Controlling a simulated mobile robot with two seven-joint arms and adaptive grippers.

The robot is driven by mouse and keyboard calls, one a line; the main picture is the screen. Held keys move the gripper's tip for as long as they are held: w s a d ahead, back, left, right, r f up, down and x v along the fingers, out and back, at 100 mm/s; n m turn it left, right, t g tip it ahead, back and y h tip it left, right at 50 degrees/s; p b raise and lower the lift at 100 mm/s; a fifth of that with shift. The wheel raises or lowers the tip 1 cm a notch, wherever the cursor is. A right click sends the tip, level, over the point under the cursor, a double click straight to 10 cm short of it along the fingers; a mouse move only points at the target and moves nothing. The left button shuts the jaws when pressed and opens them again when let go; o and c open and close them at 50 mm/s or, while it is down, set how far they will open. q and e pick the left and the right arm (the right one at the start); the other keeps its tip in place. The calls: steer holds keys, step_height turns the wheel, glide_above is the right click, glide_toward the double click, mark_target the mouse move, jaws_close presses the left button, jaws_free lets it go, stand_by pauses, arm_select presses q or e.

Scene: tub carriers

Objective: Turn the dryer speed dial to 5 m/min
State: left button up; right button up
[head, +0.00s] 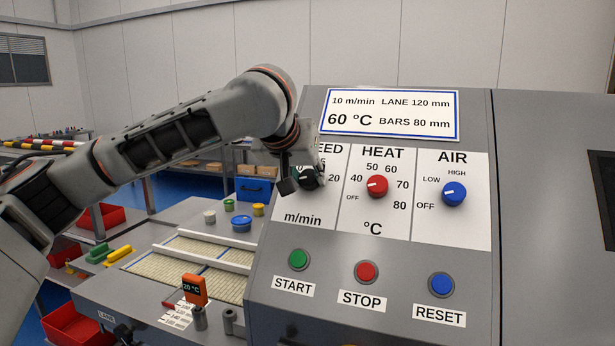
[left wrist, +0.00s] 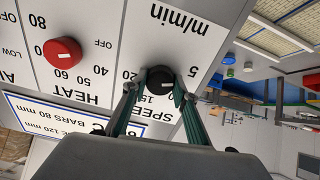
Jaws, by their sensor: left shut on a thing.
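The black speed dial (head: 309,180) sits on the white SPEED panel, left of the red HEAT knob (head: 377,186). My left gripper (head: 302,178) reaches it from the left and hides much of its scale; 20 shows at its right. In the left wrist view, upside down, the green fingers of my left gripper (left wrist: 158,92) are shut on the speed dial (left wrist: 160,78), one on each side. There 5 and 20 show on opposite sides of the dial. Its pale mark is small, and I cannot tell its exact setting. The display (head: 390,113) reads 10 m/min. My right gripper is out of view.
The blue AIR knob (head: 453,194) is at the panel's right. The green START (head: 298,259), red STOP (head: 367,271) and blue RESET (head: 441,285) buttons lie below. Left of the panel is a conveyor with pale lanes (head: 190,262) and small tubs.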

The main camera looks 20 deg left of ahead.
arm_select(q)
steer(key=o, duration=1.1)
steer(key=v, duration=1.2)
